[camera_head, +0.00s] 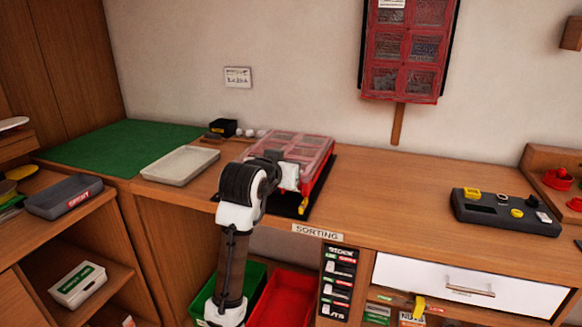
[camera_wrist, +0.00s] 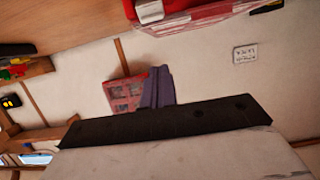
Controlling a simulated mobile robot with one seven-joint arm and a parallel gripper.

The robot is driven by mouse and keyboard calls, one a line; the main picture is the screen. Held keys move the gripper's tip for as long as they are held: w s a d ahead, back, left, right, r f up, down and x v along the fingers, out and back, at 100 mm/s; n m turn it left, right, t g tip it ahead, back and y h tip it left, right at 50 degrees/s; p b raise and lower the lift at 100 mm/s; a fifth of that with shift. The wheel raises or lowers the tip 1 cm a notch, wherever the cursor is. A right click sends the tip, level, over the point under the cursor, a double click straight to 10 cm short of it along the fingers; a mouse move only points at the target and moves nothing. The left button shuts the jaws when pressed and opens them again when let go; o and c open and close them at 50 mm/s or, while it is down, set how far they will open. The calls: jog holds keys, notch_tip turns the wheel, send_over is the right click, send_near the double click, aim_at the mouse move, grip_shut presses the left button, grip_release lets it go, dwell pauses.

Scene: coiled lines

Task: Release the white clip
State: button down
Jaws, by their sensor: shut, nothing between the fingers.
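A red case with a clear, compartmented lid (camera_head: 303,146) lies on the bench behind my arm. In the wrist view the red case (camera_wrist: 205,14) shows at the top edge, with a white clip (camera_wrist: 150,11) on its side. The clip looks closed against the case, but it is partly cut off by the frame. My gripper (camera_wrist: 158,70) is shut and empty, its fingers apart from the clip. In the head view my arm and hand cover the case's near left part, and I cannot make out the clip or the fingertips there.
A black tray (camera_head: 321,196) lies under the case. A pale tray (camera_head: 180,165) and green mat (camera_head: 115,150) are to the left. A dark device (camera_head: 506,211) stands right. Green and red bins (camera_head: 285,300) sit below. The bench's middle right is clear.

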jog(key=shift+v, duration=1.15)
